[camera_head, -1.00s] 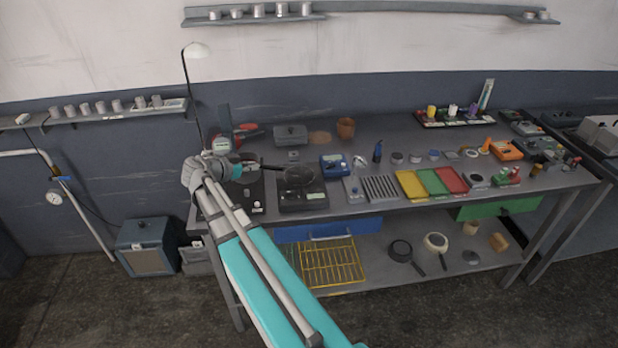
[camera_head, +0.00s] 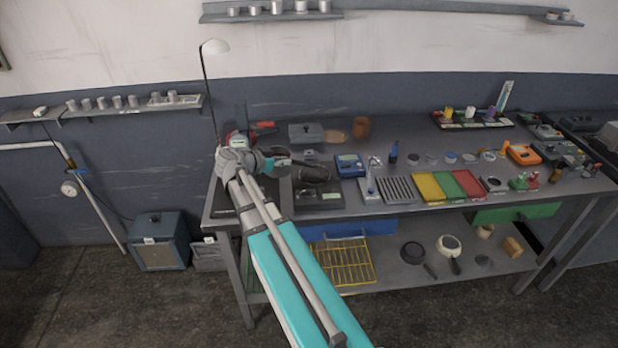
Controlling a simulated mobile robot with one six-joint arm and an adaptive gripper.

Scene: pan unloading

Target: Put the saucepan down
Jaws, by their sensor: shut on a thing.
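The saucepan (camera_head: 314,173) is dark, with a long handle pointing left. It is over the right-hand black hot plate (camera_head: 318,199) on the workbench and looks tilted. A gap under it is hard to judge at this size. My gripper (camera_head: 271,162) is at the left of the pan and is shut on the saucepan's handle. The fingertips are small and partly hidden by my wrist.
A second dark plate (camera_head: 232,197) lies left, partly behind my arm. A grey lidded box (camera_head: 306,133) and brown pot (camera_head: 362,127) stand behind. A blue device (camera_head: 350,165) and grey ribbed tray (camera_head: 397,190) are to the right. Two pans lie on the lower shelf.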

